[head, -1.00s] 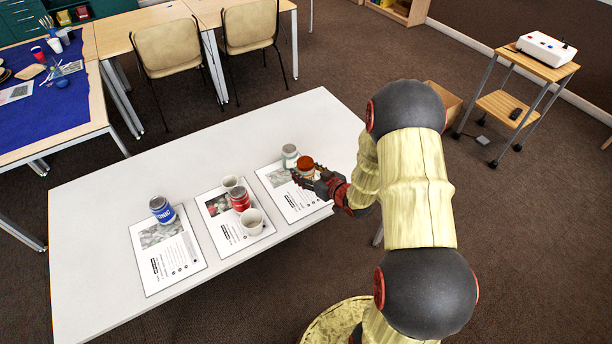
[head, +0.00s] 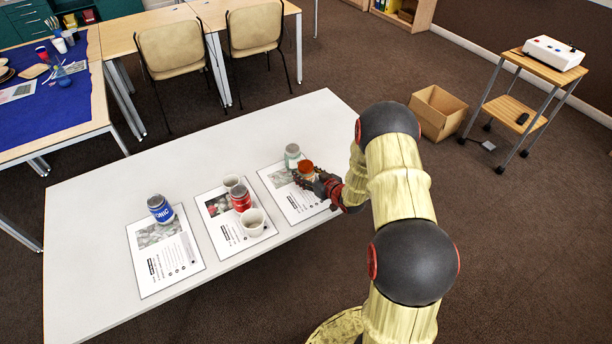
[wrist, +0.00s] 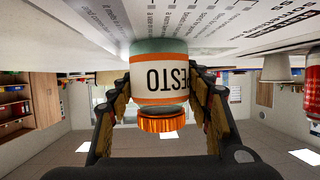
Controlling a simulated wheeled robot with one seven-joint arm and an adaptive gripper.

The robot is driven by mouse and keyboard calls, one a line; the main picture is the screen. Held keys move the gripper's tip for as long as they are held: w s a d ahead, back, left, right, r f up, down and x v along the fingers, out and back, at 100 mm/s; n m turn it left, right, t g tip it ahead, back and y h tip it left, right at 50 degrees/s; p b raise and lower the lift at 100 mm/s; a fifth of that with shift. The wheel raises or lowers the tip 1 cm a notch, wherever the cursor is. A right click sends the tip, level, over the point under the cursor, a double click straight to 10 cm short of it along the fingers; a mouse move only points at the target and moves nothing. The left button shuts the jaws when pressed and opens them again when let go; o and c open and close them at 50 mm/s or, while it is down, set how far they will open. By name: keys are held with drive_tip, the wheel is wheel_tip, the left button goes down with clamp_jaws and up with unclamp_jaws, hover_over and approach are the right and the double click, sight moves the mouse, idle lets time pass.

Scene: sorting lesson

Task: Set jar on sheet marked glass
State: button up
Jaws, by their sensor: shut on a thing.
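The jar (wrist: 160,80) has an orange lid, a white label reading PESTO and a greenish glass end. My gripper (head: 312,180) is shut on it, with a finger on each side of it in the wrist view, which looks upside down. In the head view the jar's orange lid (head: 306,167) shows over the right-hand sheet (head: 301,207). The jar's base is at or just above this sheet; I cannot tell if it touches. Part of a heading ending in SS shows on the sheet in the wrist view (wrist: 225,22).
A clear lidded jar (head: 292,155) stands close behind on the same sheet. The middle sheet (head: 226,236) bears two pale cups and a red can (head: 240,198). The left sheet (head: 165,262) bears a blue can (head: 159,208). The white table (head: 90,225) is bare at the left.

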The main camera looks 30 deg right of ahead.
drive_tip(key=shift+r, duration=0.15)
drive_tip(key=o, duration=1.3)
drive_tip(key=shift+f, duration=0.2)
drive_tip(key=shift+r, duration=0.2)
drive_tip(key=p+v, duration=0.3)
drive_tip(key=v, duration=0.8)
drive_tip(key=shift+s+r, duration=0.15)
drive_tip(key=shift+s, duration=0.15)
wheel_tip(320, 180, up, 22)
drive_tip(key=a+g+h, duration=0.3)
drive_tip(key=g+h, duration=0.1)
drive_tip(key=s+a+r+g, duration=0.1)
drive_tip(key=s+a+r, duration=0.2)
drive_tip(key=s+a, duration=0.3)
drive_tip(key=s+a+r+g+y, duration=0.1)
drive_tip(key=s+a+r, duration=0.3)
drive_tip(key=s, duration=0.8)
drive_tip(key=s+a+r+m+g+y, duration=0.1)
drive_tip(key=s+a+r, duration=0.3)
drive_tip(key=s+a, duration=0.3)
drive_tip(key=shift+s+a+r+g, duration=0.1)
drive_tip(key=shift+s+a+g, duration=0.1)
drive_tip(key=shift+s, duration=0.4)
drive_tip(key=shift+s+a+r+g, duration=0.1)
drive_tip(key=shift+s+r+g, duration=0.1)
drive_tip(key=shift+s, duration=0.4)
